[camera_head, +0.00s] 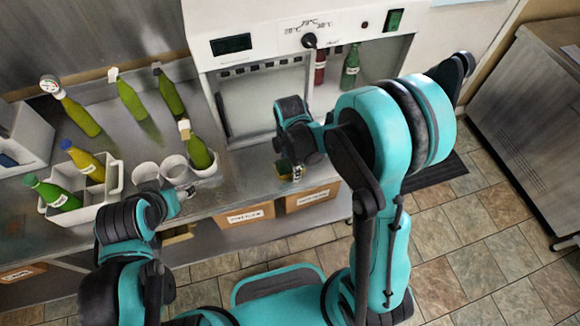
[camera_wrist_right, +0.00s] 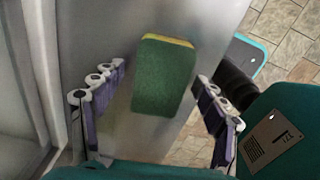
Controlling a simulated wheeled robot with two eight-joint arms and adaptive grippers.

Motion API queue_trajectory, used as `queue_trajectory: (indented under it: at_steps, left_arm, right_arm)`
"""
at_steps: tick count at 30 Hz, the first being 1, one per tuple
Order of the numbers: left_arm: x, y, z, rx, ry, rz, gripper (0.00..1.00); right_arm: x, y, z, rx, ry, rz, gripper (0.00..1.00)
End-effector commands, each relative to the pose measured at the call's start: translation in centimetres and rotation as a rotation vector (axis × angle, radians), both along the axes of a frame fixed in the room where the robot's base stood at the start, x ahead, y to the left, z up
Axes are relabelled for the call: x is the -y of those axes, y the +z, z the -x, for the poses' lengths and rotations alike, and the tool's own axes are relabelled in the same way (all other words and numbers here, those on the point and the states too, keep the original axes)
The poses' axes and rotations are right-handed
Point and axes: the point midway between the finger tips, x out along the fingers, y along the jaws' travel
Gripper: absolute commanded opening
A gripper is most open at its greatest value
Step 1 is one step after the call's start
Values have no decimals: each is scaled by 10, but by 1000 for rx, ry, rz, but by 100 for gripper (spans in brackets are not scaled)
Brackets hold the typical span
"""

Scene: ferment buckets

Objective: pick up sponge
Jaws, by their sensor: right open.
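The sponge (camera_wrist_right: 163,85) is a green block with a thin yellow layer along its far edge. In the right wrist view it lies on the grey metal counter between the two fingers of my right gripper (camera_wrist_right: 160,76). The fingers are spread wide, with a gap on each side of the sponge.
A white crate (camera_head: 112,179) with bottles stands on the counter (camera_head: 225,185) at left. Several green and yellow bottles stand behind it. A white cabinet (camera_head: 255,30) with an open bay stands behind the sponge. Cardboard boxes (camera_head: 245,215) sit below the counter's front edge.

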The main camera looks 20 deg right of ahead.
Motion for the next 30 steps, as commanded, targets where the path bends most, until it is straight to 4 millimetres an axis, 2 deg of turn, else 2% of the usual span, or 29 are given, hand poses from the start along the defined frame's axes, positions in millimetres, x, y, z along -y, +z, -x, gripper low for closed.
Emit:
queue_trajectory:
  at_steps: [3, 9, 23, 26, 30]
  left_arm:
    - [0, 1, 0, 0, 0, 0, 59]
    - [0, 1, 0, 0, 0, 0, 59]
    - [0, 2, 0, 0, 0, 0, 59]
    - [0, 5, 0, 0, 0, 0, 59]
    - [0, 14, 0, 0, 0, 0, 59]
  right_arm:
    - [0, 1, 0, 0, 0, 0, 72]
    - [0, 1, 0, 0, -1, 0, 38]
    - [0, 4, 0, 0, -1, 0, 38]
    - [0, 12, 0, 0, -1, 0, 38]
    - [0, 35, 0, 0, -1, 0, 38]
